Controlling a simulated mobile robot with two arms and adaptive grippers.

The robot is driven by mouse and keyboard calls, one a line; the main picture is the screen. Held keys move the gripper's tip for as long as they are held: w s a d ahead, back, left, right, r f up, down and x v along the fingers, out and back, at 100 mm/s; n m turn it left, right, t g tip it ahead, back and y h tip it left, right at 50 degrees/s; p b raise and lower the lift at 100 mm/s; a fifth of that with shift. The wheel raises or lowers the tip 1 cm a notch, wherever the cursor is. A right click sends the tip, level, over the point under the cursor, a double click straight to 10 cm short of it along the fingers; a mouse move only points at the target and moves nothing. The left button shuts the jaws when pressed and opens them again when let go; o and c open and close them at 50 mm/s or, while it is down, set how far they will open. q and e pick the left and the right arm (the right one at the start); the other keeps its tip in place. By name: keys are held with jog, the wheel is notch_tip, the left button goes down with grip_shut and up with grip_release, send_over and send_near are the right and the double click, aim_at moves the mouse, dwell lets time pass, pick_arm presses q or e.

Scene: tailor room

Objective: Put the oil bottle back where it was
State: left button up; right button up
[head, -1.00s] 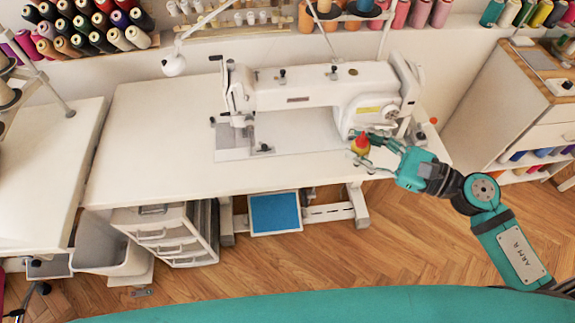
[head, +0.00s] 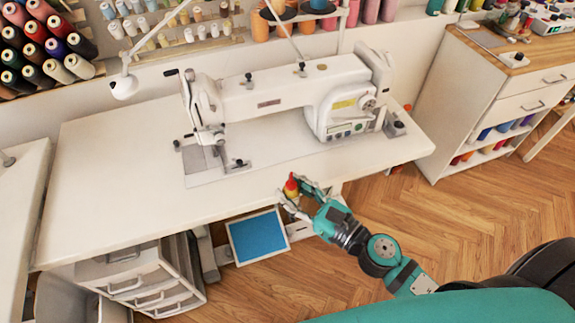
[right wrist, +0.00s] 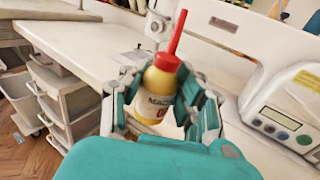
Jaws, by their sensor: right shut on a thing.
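The oil bottle (right wrist: 158,88) is yellow with a red cap and a long red spout. In the right wrist view it stands nearly upright, tilted slightly, between the fingers of my right gripper (right wrist: 165,105), which is shut on it. In the head view the bottle (head: 291,187) shows small in my right gripper (head: 292,197), at the front edge of the white sewing table (head: 110,185). I cannot tell how far its base is from the tabletop. The sewing machine (head: 285,98) stands behind it. My left gripper is not in view.
The tabletop left of the machine is clear.

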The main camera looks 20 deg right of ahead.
jog(key=w, duration=0.3)
jog(key=w+d, duration=0.1)
jog(key=w, duration=0.2)
jog(key=w+d+f, duration=0.1)
jog(key=w, duration=0.2)
jog(key=shift+w+d+p, duration=0.1)
jog(key=shift+w+p, duration=0.3)
notch_tip(320, 180, down, 3)
jog(key=shift+f+b, duration=0.15)
jog(key=shift+b, duration=0.5)
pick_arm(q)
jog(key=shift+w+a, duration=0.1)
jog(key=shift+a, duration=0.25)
pick_arm(e)
jog(key=shift+f, duration=0.1)
jog(key=shift+f, duration=0.15)
jog(key=o, duration=1.1)
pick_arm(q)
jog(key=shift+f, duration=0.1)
